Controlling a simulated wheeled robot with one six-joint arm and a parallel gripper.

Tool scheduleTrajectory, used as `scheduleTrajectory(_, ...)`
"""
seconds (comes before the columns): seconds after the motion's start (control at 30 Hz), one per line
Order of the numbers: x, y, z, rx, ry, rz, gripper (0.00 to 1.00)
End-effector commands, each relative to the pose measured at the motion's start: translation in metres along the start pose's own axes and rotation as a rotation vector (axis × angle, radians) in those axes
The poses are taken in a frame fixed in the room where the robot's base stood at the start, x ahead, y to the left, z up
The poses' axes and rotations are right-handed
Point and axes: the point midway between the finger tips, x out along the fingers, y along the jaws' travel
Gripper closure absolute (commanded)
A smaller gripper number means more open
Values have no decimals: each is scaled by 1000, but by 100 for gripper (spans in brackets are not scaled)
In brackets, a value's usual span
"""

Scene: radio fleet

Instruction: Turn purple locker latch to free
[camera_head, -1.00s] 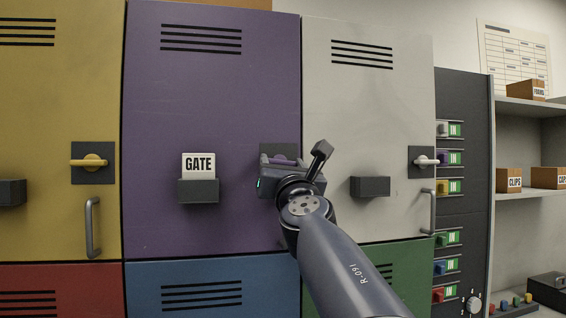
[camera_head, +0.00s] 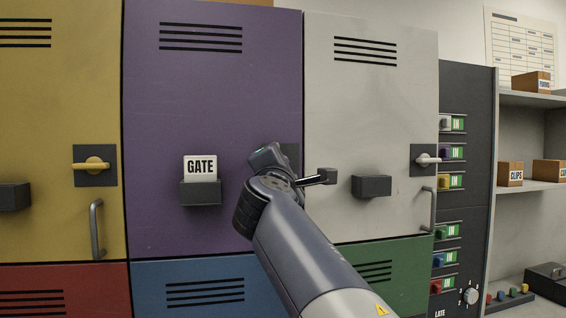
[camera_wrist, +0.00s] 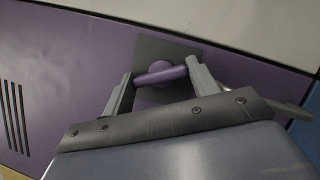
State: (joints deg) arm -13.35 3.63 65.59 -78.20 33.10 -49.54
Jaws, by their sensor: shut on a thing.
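The purple locker (camera_head: 212,100) is in the middle of the head view, its door shut. Its purple latch (camera_wrist: 161,74) sits on a dark plate (camera_head: 291,154) near the door's right edge. My gripper (camera_head: 267,157) hides the latch in the head view. In the wrist view my gripper (camera_wrist: 160,80) is shut on the latch, one finger at each end of its bar. The bar is tilted away from the horizontal of the neighbouring latches, closer to the door's upright edge.
A yellow locker (camera_head: 60,110) stands left and a white locker (camera_head: 370,110) right, each with its own latch. A card holder (camera_head: 201,194) with a GATE card is on the purple door. A dark switch panel (camera_head: 468,95) and shelves are farther right.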

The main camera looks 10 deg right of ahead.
Motion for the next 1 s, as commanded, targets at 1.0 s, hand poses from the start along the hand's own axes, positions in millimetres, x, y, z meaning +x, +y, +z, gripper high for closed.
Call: scheduleTrajectory(1.0, 1, 2, 0, 503, 0, -210, 66)
